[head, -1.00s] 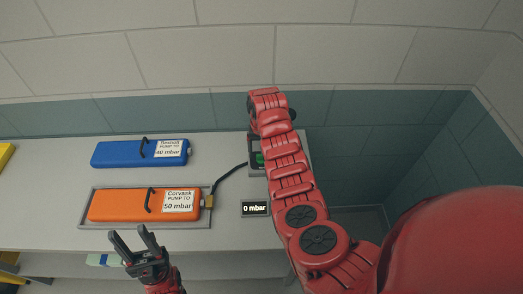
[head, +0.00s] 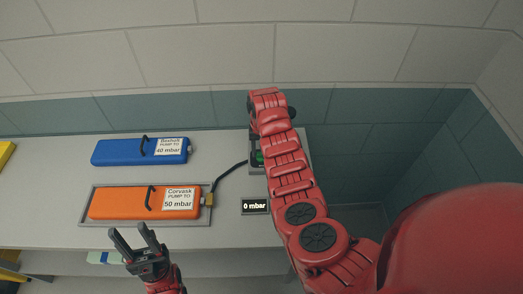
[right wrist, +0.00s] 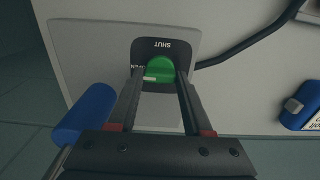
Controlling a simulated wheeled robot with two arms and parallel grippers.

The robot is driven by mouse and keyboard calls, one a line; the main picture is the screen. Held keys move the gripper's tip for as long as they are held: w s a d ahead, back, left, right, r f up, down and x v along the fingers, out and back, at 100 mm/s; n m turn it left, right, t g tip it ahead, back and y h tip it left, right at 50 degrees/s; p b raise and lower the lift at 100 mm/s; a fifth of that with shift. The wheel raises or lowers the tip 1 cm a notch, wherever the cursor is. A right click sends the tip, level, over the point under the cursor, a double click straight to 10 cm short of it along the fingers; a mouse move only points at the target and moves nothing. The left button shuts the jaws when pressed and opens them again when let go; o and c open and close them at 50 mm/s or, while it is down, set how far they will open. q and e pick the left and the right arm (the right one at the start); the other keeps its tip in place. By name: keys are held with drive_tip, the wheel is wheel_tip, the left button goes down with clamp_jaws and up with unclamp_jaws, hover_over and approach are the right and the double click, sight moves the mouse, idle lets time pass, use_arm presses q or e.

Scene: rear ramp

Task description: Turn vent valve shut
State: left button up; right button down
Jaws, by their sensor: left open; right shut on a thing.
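The vent valve is a green knob (right wrist: 160,69) on a dark plate (right wrist: 171,46) marked SHUT and, partly covered, OPEN. In the right wrist view the lettering is upside down, and a white mark on the knob lies toward its lower left. My right gripper (right wrist: 160,80) is shut on the knob, one finger on each side. In the head view only a bit of green (head: 259,157) shows beside my right arm, which hides the rest. My left gripper (head: 134,236) is open and empty, in front of the orange cushion (head: 130,202).
The orange cushion, labelled Corvask 50 mbar, lies in a grey tray (head: 84,218), with a black hose (head: 229,174) leading to the valve unit. A blue cushion (head: 120,152) lies behind. A display (head: 255,207) reads 0 mbar. A blue handle (right wrist: 84,115) stands beside my right gripper.

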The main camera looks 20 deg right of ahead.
drive_tip(key=m+b, duration=0.1)
drive_tip(key=m, duration=0.1)
drive_tip(key=m+b, duration=0.2)
drive_tip(key=shift+f+m, duration=0.2)
drive_tip(key=shift+m, duration=0.1)
drive_tip(key=m+b, duration=0.3)
drive_tip(key=m, duration=0.2)
drive_tip(key=m+b, duration=0.1)
drive_tip(key=m, duration=0.2)
drive_tip(key=shift+r, duration=0.1)
drive_tip(key=shift+m+b, duration=0.4)
drive_tip(key=shift+m, duration=2.3)
drive_tip(key=shift+c, duration=1.6)
unclamp_jaws()
drive_tip(key=shift+r, duration=0.1)
